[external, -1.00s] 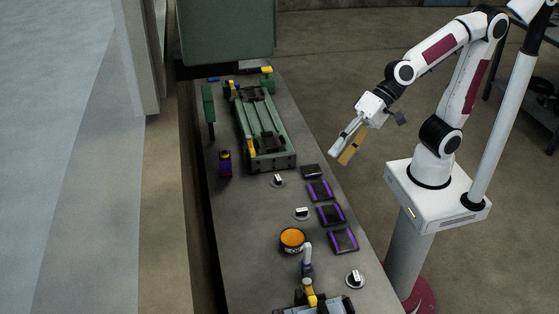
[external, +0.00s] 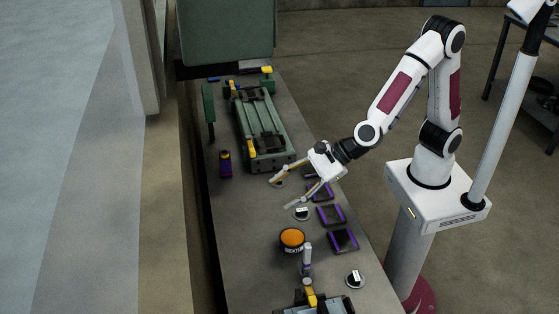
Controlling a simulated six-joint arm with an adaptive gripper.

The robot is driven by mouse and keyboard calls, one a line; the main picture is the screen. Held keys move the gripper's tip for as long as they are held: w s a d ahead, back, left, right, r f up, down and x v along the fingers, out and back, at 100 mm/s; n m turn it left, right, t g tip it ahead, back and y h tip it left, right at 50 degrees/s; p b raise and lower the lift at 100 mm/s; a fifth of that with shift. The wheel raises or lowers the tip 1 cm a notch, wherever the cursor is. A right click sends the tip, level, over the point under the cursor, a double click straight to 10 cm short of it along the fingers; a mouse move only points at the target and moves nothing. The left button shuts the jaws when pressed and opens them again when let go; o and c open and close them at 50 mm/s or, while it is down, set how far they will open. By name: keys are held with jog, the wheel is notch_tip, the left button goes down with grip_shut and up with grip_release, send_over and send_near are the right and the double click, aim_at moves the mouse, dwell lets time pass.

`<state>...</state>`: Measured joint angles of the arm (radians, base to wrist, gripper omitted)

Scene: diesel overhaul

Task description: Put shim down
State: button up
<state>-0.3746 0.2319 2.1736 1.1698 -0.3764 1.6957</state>
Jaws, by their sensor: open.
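My gripper (external: 279,194) is open over the bench, reaching left from the row of trays. Its two fingers are spread wide, and I see nothing held between them. One fingertip is near the small round puck beside the green frame; the other is just above the middle puck (external: 302,213). I cannot make out the shim for certain. The nearest purple-sided tray (external: 343,240) has a dark inside, while the middle tray (external: 330,214) looks grey inside. The far tray is partly hidden by my gripper.
The green frame (external: 263,125) lies behind my gripper on the bench. An orange-topped can (external: 292,239) and an upright grey tool (external: 307,259) stand nearer the camera. Bare bench lies left of the can.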

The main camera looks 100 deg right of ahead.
aim_at(301, 212)
jog(key=d+f+m+h, duration=0.1)
jog(key=f+m, duration=0.2)
jog(key=d+f+m+g+h, duration=0.1)
jog(key=f+m+h, duration=0.1)
jog(key=f+m, duration=0.2)
jog(key=s+d+f+m+g+h, duration=0.1)
jog(key=f+m+h, duration=0.1)
jog(key=f+m, duration=0.1)
jog(key=shift+d+f, duration=0.35)
jog(key=shift+f, duration=0.4)
jog(key=s+f+m+h, duration=0.1)
jog(key=s+d+f+m+g+h, duration=0.1)
jog(key=f+m, duration=0.1)
jog(key=s+d+f+m+g+h, duration=0.1)
jog(key=s+f+m, duration=0.1)
jog(key=shift+d+h, duration=0.25)
jog(key=shift+h, duration=0.05)
jog(key=s+f+m, duration=0.1)
jog(key=s+m+g+h, duration=0.1)
jog(key=s, duration=0.1)
jog(key=s+f+m+h, duration=0.1)
jog(key=shift+s+f, duration=0.2)
jog(key=shift+f, duration=0.15)
jog(key=shift+s+a+f+m+g+h, duration=0.2)
jog(key=shift+s+m+h, duration=0.1)
jog(key=shift+s+m, duration=0.1)
jog(key=shift+s+a+f+m+g+h, duration=0.1)
jog(key=shift+s+m+g+h, duration=0.1)
jog(key=shift+s+m+h, duration=0.15)
jog(key=shift+x, duration=1.3)
